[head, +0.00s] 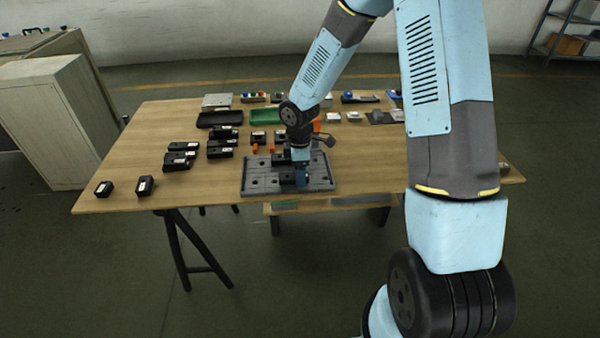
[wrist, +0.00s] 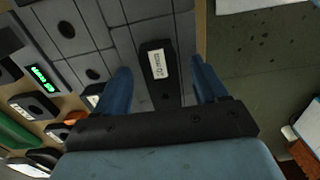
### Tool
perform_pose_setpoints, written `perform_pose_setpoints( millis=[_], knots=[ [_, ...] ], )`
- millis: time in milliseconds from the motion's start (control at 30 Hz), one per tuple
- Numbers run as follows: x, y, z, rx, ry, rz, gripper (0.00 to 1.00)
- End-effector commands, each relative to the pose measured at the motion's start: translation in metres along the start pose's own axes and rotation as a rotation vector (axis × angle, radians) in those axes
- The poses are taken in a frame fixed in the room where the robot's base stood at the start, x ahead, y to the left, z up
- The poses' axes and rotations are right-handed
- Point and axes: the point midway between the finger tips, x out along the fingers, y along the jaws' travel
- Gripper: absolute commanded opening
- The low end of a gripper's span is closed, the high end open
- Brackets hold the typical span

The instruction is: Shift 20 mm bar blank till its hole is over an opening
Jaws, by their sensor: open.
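A dark bar blank with a white label (wrist: 152,88) lies on the grey plate (wrist: 118,37) in the wrist view. I cannot read the label surely, and I cannot make out the blank's hole. My gripper (wrist: 161,68) is open, with one blue finger on each side of the blank and gaps showing between. The plate has several round dark openings, two of them clear to the left of the blank. In the head view the plate (head: 259,183) lies at the table's front edge. My gripper (head: 301,177) is over its right part and hides what lies beneath.
A device with a green display (wrist: 42,77) is beside the plate in the wrist view. Several black blocks (head: 180,160) stand left of the plate on the table (head: 130,160). A green tray (head: 266,116) is behind.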

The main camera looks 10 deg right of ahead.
Motion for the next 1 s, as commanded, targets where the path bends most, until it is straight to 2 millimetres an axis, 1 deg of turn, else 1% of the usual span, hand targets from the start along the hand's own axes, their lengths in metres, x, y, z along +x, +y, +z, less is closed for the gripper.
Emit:
perform_pose_setpoints(
  millis=[167, 400, 600, 700, 800, 1000],
  knots=[
    [-0.030, 0.001, 0.001, 0.002, 0.001, 0.005, 0.72],
    [-0.077, 0.001, 0.001, 0.003, 0.000, 0.005, 0.72],
    [-0.110, 0.001, 0.000, 0.000, 0.000, 0.003, 0.72],
    [-0.120, 0.001, 0.000, 0.001, 0.000, 0.002, 0.72],
    [-0.126, 0.001, 0.000, 0.000, 0.000, 0.002, 0.72],
    [-0.129, 0.000, 0.000, -0.001, 0.000, -0.001, 0.72]
  ],
)
